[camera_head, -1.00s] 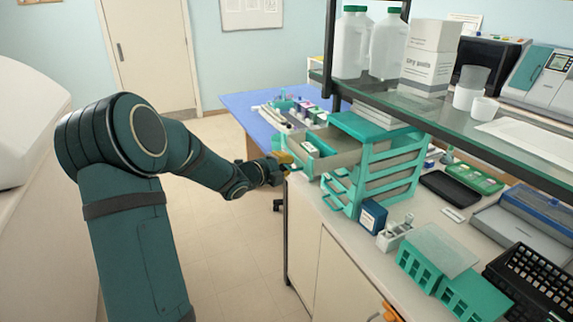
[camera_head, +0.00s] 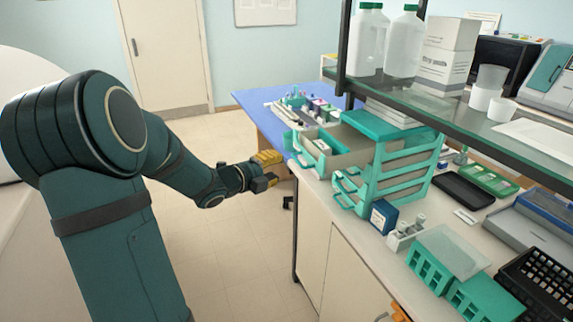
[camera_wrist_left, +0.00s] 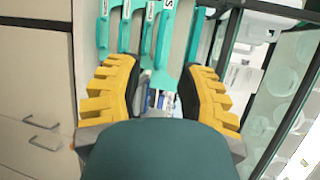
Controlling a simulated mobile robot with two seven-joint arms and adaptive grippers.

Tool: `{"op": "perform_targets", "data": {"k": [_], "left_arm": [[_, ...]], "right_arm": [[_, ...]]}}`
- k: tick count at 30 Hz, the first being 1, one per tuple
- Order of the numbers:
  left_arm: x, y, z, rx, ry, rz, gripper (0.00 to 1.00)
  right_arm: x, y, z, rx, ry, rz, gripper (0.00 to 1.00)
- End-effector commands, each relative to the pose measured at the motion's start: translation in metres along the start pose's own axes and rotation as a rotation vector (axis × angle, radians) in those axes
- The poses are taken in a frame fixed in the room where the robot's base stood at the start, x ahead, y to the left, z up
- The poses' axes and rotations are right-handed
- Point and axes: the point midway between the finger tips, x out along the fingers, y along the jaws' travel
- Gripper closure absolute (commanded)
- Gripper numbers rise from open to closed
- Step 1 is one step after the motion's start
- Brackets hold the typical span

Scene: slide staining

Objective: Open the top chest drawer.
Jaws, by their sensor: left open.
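The teal drawer chest (camera_head: 398,160) stands on the bench under the glass shelf. Its top drawer (camera_head: 350,155) is pulled far out toward the left, with small items in it. The lower drawers are in, their teal handles (camera_head: 346,190) facing left. My left gripper (camera_head: 268,170) is open and empty, a short gap left of the top drawer's front. In the left wrist view its two yellow fingers (camera_wrist_left: 158,90) are spread apart, with teal fronts (camera_wrist_left: 165,30) beyond them. A yellow-orange bit at the head view's bottom edge may be my right gripper (camera_head: 400,312).
A blue table surface (camera_head: 262,112) with small items lies behind the drawer. A dark blue box (camera_head: 383,216) and a white holder (camera_head: 404,234) stand in front of the chest. White jugs (camera_head: 367,40) stand on the glass shelf (camera_head: 455,110). Open floor lies left of the bench.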

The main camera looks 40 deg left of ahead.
Motion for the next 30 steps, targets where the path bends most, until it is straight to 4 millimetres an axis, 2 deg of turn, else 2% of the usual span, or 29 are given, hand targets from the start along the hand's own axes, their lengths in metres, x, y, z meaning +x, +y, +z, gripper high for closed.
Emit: {"op": "perform_targets", "data": {"k": [3,10,26,30], "left_arm": [[-0.016,0.000,0.000,0.001,-0.001,0.000,0.62],[-0.026,0.000,0.000,0.000,0.000,0.000,0.62],[-0.025,0.001,-0.001,-0.002,0.001,0.001,0.62],[-0.009,0.016,-0.015,-0.119,0.013,0.020,0.62]], "right_arm": [[0.000,0.000,0.000,0.000,0.000,0.000,0.53],[0.000,0.000,0.000,0.000,0.000,0.000,0.53],[0.000,0.000,0.000,0.000,0.000,0.000,0.53],[0.000,0.000,0.000,0.000,0.000,0.000,0.53]]}}
